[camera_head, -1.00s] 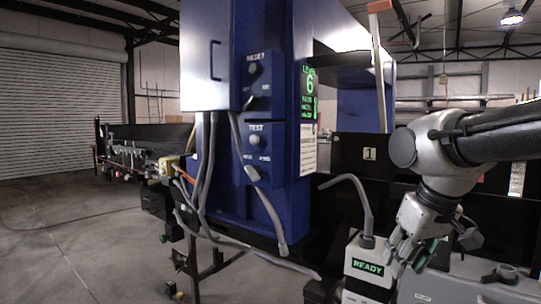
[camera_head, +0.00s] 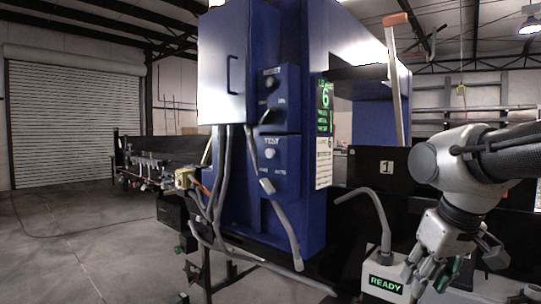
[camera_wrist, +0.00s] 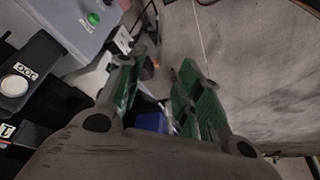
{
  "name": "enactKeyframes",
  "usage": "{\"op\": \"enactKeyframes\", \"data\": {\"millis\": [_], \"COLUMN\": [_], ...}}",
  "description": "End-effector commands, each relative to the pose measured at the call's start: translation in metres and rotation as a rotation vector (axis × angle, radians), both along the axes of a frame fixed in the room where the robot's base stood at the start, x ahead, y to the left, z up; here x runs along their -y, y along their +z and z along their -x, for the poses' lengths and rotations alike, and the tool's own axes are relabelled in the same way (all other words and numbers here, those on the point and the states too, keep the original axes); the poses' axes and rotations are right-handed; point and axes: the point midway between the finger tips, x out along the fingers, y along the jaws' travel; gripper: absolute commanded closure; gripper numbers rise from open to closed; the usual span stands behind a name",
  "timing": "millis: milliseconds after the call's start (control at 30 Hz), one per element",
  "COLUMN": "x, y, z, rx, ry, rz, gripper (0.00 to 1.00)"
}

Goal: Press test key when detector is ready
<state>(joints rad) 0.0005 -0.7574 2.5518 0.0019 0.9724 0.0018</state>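The blue detector cabinet (camera_head: 300,215) stands at centre in the head view. Its lower panel, blurred but apparently the TEST panel (camera_head: 284,180), has a pale round key (camera_head: 270,153) with a small lettered row below. Above is another panel with a round key (camera_head: 270,84) and a black switch. A white box shows a green READY sign (camera_head: 385,284) at lower right. My gripper (camera_head: 428,280) is beside this box, to the right of and apart from the TEST panel. In the wrist view its green-padded fingers (camera_wrist: 157,88) are apart, with nothing held between them.
A grey hose (camera_head: 372,205) rises from the READY box. Grey cables (camera_head: 225,185) hang before the cabinet. A lit green display (camera_head: 325,105) is on its side. The wrist view shows a grey box with a green button (camera_wrist: 92,18). Floor (camera_head: 80,235) at left is mostly clear.

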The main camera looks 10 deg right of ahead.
Motion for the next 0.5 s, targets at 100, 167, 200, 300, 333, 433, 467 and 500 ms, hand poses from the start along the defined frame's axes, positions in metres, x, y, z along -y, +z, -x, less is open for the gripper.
{"op": "enactKeyframes", "data": {"millis": [100, 167, 200, 300, 333, 433, 467, 500], "x": [0.0000, 0.0000, 0.0000, 0.0000, 0.0000, 0.0000, 0.0000, 0.0000], "y": [0.0000, 0.0000, 0.0000, 0.0000, 0.0000, 0.0000, 0.0000, 0.0000], "z": [0.0000, 0.0000, 0.0000, 0.0000, 0.0000, 0.0000, 0.0000, 0.0000], "rx": [0.000, 0.000, 0.000, 0.000, 0.000, 0.000, 0.000, 0.000], "ry": [0.000, 0.000, 0.000, 0.000, 0.000, 0.000, 0.000, 0.000], "rz": [0.000, 0.000, 0.000, 0.000, 0.000, 0.000, 0.000, 0.000], "gripper": [0.64, 0.64, 0.68, 0.86, 0.92, 1.00, 1.00, 1.00]}}
